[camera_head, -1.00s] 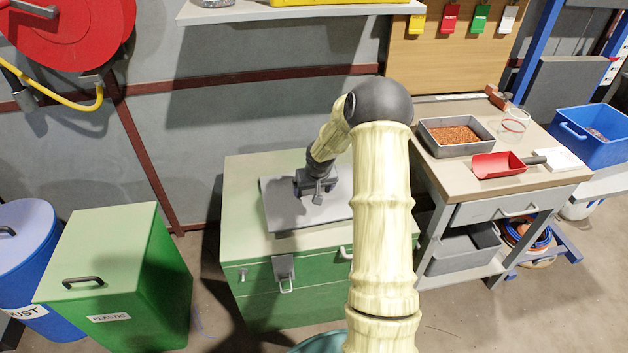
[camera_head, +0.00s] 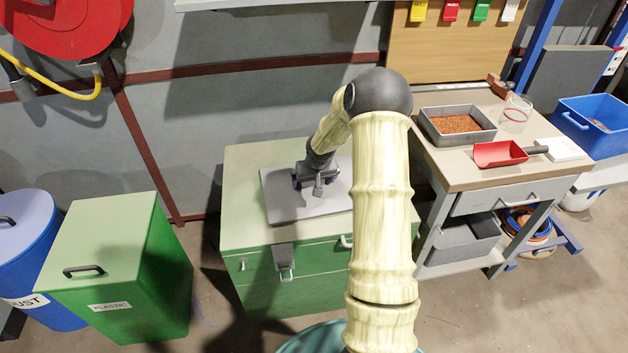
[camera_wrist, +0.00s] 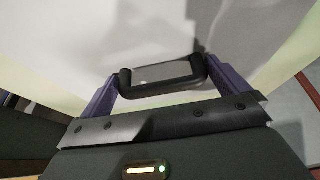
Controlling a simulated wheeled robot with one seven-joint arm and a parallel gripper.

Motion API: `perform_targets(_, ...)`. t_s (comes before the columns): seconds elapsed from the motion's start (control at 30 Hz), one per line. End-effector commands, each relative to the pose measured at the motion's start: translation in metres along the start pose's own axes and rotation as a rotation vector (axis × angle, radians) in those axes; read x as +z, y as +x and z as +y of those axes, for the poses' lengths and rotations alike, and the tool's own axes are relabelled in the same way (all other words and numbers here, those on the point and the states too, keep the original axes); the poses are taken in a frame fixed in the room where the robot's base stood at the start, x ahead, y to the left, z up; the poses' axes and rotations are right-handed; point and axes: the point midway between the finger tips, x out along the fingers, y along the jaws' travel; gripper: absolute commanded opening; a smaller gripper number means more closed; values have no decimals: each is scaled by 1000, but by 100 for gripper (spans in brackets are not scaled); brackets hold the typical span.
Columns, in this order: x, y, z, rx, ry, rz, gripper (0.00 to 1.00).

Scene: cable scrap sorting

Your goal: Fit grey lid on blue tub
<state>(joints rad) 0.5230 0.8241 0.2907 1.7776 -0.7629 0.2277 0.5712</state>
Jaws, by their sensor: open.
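The grey lid (camera_head: 287,207) is a flat rectangular plate lying on top of the green chest (camera_head: 245,160). Its dark handle (camera_wrist: 165,88) shows in the wrist view as a bar with raised ends. My gripper (camera_head: 318,183) is low over the middle of the lid. In the wrist view my gripper (camera_wrist: 163,75) is open, one purple finger at each end of the handle; I cannot tell whether they touch it. The blue tub (camera_head: 578,132) stands at the far right, open at the top, with some scrap inside. My arm covers the lid's right part.
A workbench (camera_head: 450,172) right of the chest holds a tray of copper-coloured granules (camera_head: 458,124), a red scoop (camera_head: 497,154) and a clear jar (camera_head: 516,114). A green plastic bin (camera_head: 120,240) and a blue dust drum (camera_head: 25,245) stand left. Shelving hangs above.

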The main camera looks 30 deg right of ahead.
Motion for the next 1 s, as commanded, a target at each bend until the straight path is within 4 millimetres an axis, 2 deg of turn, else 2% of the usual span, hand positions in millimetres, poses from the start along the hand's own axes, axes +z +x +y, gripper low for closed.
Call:
perform_targets(0.8, 2, -155, 2, 1, 3, 2, 100)
perform_targets(1.0, 3, -173, 2, 0, 2, 1, 100)
